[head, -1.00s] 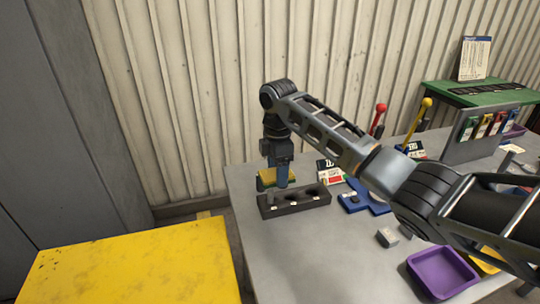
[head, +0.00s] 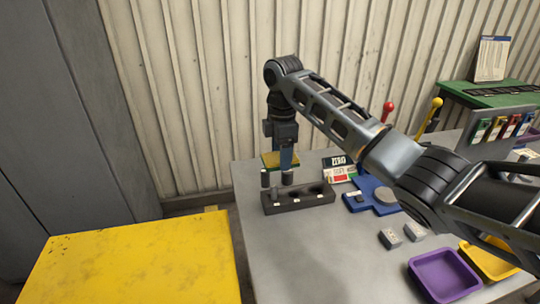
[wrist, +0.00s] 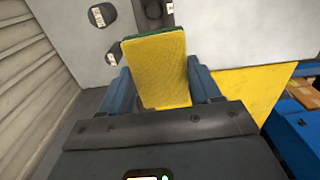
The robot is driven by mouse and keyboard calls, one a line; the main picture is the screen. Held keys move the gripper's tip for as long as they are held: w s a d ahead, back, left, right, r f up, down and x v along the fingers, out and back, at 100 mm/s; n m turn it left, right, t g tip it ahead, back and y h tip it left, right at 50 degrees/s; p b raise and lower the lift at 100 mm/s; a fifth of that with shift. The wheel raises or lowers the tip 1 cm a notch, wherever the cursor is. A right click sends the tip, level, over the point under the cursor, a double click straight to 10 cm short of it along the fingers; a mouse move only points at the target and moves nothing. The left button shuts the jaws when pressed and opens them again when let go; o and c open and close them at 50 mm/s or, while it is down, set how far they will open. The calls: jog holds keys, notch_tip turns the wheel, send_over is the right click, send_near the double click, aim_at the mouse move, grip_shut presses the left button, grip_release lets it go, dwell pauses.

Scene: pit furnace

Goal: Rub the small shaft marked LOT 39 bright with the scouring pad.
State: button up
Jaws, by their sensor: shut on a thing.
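My gripper (head: 283,164) is shut on the scouring pad (wrist: 158,70), a flat yellow block with a green layer. The pad also shows in the head view (head: 270,160). It is held between my two blue fingers, above the left part of a dark rack (head: 320,196). Short dark grey cylindrical shapes (head: 265,180) show just under the pad and fingers; I cannot tell whether they are shafts or parts of my gripper. The rack has dark wells and small white labels, too small to read in the head view. I cannot make out which shaft is LOT 39.
A blue fixture (head: 372,193) and label cards (head: 338,168) stand right of the rack. Small grey blocks (head: 389,239), a purple tray (head: 445,275) and a yellow tray (head: 488,262) lie farther right. Red and yellow knobbed levers (head: 388,107) stand behind. A yellow table (head: 140,262) is at left.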

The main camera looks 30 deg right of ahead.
jog(key=shift+w+a+f+b, duration=0.25)
jog(key=shift+a+f+b, duration=0.05)
jog(key=shift+f, duration=0.25)
jog(key=shift+w+a+f+b, duration=0.2)
jog(key=shift+a+f+b, duration=0.1)
jog(key=shift+f, duration=0.2)
jog(key=shift+a, duration=0.1)
